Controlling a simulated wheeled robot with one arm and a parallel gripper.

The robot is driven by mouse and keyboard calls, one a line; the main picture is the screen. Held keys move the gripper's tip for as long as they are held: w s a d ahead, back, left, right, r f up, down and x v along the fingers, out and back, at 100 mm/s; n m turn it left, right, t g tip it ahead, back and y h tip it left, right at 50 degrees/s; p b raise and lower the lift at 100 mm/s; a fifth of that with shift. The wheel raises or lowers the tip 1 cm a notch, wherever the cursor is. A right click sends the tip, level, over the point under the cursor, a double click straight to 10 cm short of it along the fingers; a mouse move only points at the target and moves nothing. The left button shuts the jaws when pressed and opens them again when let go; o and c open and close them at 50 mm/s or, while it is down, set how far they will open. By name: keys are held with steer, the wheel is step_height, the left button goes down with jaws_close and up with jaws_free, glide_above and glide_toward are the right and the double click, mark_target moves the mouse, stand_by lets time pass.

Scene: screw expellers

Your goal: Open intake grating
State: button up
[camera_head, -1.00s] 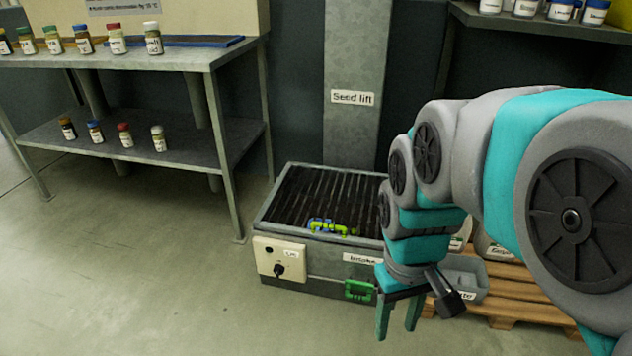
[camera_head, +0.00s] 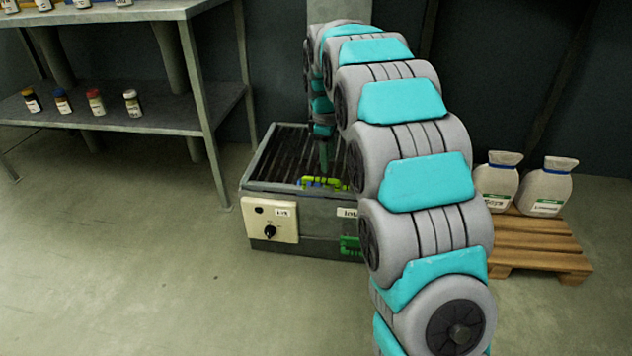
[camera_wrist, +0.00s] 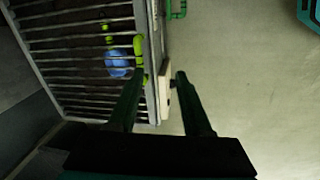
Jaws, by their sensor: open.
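The intake box (camera_head: 310,232) is a low grey metal box with a dark barred grating (camera_head: 278,153) on top; the bars also show at left in the wrist view (camera_wrist: 78,47). A green handle (camera_head: 350,246) is on its front face, partly hidden by my arm; it also shows in the wrist view (camera_wrist: 177,10). A blue and lime-green object (camera_wrist: 118,62) lies at the grating's front edge. My gripper (camera_wrist: 160,76) is open and empty over the front edge of the box, its fingers near this object; contact cannot be told. In the head view my arm hides much of the gripper.
A cream panel (camera_head: 271,218) with a black knob is on the box's front left. A metal shelf table (camera_head: 120,118) with small jars stands at left. Two sacks (camera_head: 545,187) stand on a wooden pallet (camera_head: 530,240) at right. The floor in front is clear.

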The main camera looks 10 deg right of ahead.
steer(key=n, duration=0.2)
glide_toward(320, 178)
steer(key=shift+w+d+f+b, duration=0.1)
steer(key=shift+w+f+b, duration=0.2)
steer(key=shift+f, duration=1.05)
steer(key=shift+w+d+f+b, duration=0.1)
steer(key=shift+f+b, duration=0.25)
steer(key=shift+f, duration=1.05)
steer(key=shift+w+d+f+b, duration=0.15)
steer(key=shift+f+b, duration=0.2)
steer(key=shift+f, duration=1)
steer(key=shift+c, duration=0.3)
jaws_close()
